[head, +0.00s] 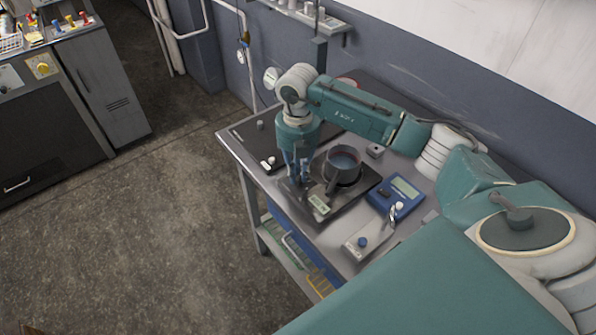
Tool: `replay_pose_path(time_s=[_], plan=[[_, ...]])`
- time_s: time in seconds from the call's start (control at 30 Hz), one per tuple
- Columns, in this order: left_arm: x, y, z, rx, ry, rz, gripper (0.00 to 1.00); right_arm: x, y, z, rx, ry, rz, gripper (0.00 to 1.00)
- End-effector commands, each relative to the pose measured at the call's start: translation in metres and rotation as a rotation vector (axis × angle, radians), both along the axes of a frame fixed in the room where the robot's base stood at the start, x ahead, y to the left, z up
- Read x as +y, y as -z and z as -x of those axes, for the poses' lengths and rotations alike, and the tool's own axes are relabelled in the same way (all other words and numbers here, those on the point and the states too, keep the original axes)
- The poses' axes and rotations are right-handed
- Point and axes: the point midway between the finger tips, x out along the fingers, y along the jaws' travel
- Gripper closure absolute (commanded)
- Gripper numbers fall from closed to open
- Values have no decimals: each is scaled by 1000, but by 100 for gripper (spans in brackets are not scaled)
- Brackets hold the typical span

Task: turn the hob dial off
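A dark hob (352,203) lies on the metal table, with a grey pan (342,168) on it. The pan's handle points toward the hob's front edge. A small pale panel with a greenish display (318,205) is at the hob's front. My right gripper (299,179) points down at the hob's front left corner, left of the pan and close to the panel. Its fingers are small and dark here, so I cannot tell whether they are open or touching anything. I cannot make out the hob dial; the gripper may cover it. My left gripper is not in view.
A second dark plate (250,135) with pale knobs lies at the table's left end. A blue meter (396,193) and a pale box with a blue knob (363,242) are right of the hob. The wall is close behind. The floor at left is clear.

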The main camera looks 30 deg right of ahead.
Motion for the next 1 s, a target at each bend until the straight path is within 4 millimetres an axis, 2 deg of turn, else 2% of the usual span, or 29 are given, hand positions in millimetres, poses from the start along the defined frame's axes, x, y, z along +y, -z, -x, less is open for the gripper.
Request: replay_pose_path(time_s=[0.17,0.47,0.67,1.0], plan=[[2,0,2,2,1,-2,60,0,-1,0,0,-1,0,100],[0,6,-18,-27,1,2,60,1,1,0,0,-68,-1,100],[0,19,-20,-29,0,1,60,1,2,0,-2,-202,-2,100],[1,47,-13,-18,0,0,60,2,1,1,-4,-519,-2,100]])
